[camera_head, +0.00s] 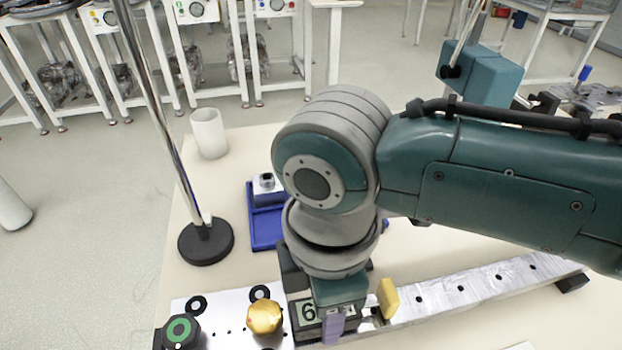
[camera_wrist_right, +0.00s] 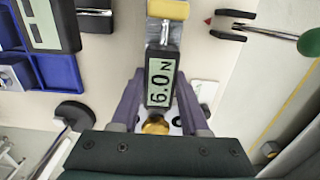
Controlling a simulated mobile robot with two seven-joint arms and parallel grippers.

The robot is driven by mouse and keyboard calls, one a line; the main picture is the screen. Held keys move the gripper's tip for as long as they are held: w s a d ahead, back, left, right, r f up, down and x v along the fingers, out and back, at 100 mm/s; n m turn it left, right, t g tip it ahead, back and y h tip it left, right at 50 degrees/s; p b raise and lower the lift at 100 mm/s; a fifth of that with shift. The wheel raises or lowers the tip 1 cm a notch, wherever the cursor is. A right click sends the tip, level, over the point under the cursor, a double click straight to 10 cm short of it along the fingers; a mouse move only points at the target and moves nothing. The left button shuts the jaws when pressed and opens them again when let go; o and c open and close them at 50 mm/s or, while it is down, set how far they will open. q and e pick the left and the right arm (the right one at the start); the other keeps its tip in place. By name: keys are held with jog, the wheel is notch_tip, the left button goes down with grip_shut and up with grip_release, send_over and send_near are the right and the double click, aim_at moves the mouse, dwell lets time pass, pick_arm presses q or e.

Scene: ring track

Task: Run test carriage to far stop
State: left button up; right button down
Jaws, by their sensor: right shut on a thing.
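A dark block with a pale display reading 6.0 N (camera_wrist_right: 161,80), which seems to be the test carriage, lies between the purple fingers of my right gripper (camera_wrist_right: 159,92) in the wrist view. The gripper is shut on it. In the head view my right gripper (camera_head: 326,322) hides most of this block (camera_head: 307,312). A yellow block (camera_head: 388,298) stands on the metal track (camera_head: 455,292), just right of the gripper; it also shows in the wrist view (camera_wrist_right: 168,9). The track runs to the right, where my arm partly covers it. My left gripper is not in view.
A gold knob (camera_head: 264,317) and a green-and-black knob (camera_head: 180,331) sit on the plate left of the gripper. A blue tray (camera_head: 266,229), a white cup (camera_head: 209,133) and a chrome post on a black base (camera_head: 206,242) stand behind. A green-ball handle (camera_wrist_right: 309,43) shows in the wrist view.

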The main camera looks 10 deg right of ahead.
jog(key=shift+a, duration=0.25)
jog(key=c, duration=0.8)
grip_release()
jog(key=shift+o, duration=0.7)
jog(key=shift+a, duration=0.15)
jog(key=shift+o, duration=1.3)
jog(key=shift+d+r, duration=0.1)
jog(key=shift+d, duration=0.1)
notch_tip(320, 180, up, 10)
jog(key=p, duration=0.2)
